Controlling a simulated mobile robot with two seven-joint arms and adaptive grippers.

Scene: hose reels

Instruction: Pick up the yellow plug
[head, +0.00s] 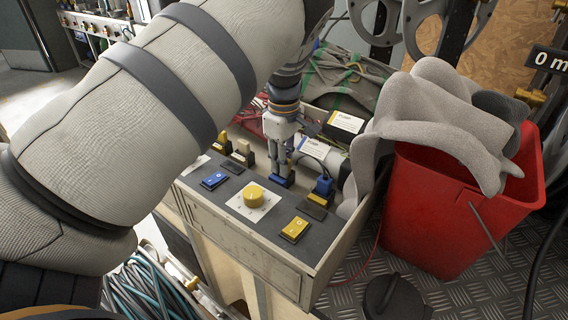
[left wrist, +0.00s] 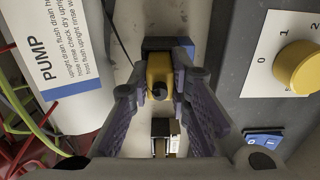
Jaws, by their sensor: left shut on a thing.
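The yellow plug (left wrist: 157,76) shows between the fingertips in the left wrist view, with a dark round end facing the camera. My left gripper (left wrist: 160,92) is shut on it, one finger on each side. In the head view the left gripper (head: 281,172) points down into the row of plugs along the back of the control panel (head: 231,205). There its fingers mostly hide the plug. Whether the plug is seated or lifted is unclear. My right gripper is not in view.
Beside it in the row stand a beige plug (head: 243,152) and a blue plug (head: 322,188). A yellow knob (head: 253,196), a blue switch (head: 214,181) and a yellow switch (head: 295,229) sit in front. A red bucket (head: 440,220) with grey cloth stands right.

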